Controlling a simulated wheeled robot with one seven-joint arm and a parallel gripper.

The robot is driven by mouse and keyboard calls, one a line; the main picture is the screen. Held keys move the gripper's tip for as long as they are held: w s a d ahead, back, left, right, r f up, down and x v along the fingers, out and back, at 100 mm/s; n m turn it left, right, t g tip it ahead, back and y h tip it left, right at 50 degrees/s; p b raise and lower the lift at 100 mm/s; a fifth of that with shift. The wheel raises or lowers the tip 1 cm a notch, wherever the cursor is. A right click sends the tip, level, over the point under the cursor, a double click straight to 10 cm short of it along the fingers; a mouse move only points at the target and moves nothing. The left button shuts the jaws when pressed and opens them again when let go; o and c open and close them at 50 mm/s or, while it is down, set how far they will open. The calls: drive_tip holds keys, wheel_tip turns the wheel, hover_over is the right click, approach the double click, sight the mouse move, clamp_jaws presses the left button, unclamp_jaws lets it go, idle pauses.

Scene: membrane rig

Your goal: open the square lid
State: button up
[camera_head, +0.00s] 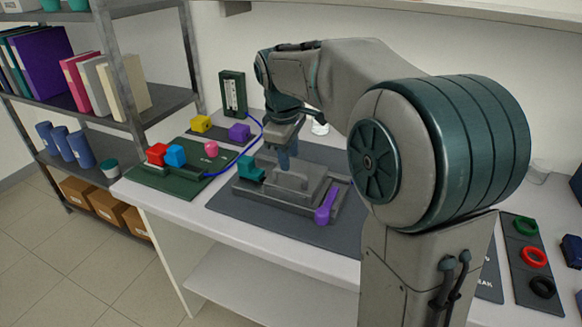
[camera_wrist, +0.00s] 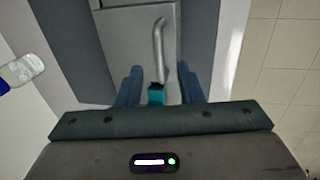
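The square lid (camera_head: 301,182) is a grey plate lying flat on the grey rig base (camera_head: 275,202), with a raised bar handle. In the wrist view the lid (camera_wrist: 133,40) shows its grey curved handle (camera_wrist: 160,48). A teal clamp piece (camera_head: 249,172) stands at the rig's left edge, and a purple lever (camera_head: 326,206) at its right. My gripper (camera_head: 284,162) is over the lid, pointing down. In the wrist view my gripper's (camera_wrist: 160,72) blue fingers are apart, with the teal piece (camera_wrist: 156,95) showing between them. Contact with the handle cannot be told.
The rig stands on a dark mat (camera_head: 240,207). To its left, a green board (camera_head: 180,178) carries coloured blocks and a blue cable leading to a dark green box (camera_head: 233,94). A clear bottle (camera_head: 320,126) stands behind. Coloured rings (camera_head: 533,257) lie at right.

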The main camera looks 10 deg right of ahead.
sight(291, 173)
drive_tip(key=shift+w+d+f, duration=0.15)
drive_tip(key=shift+w+f, duration=0.05)
drive_tip(key=shift+f, duration=0.85)
drive_tip(key=shift+w+d+f, duration=0.1)
drive_tip(key=shift+w+f, duration=0.05)
drive_tip(key=shift+f, duration=0.9)
clamp_jaws()
drive_tip(key=shift+r, duration=0.15)
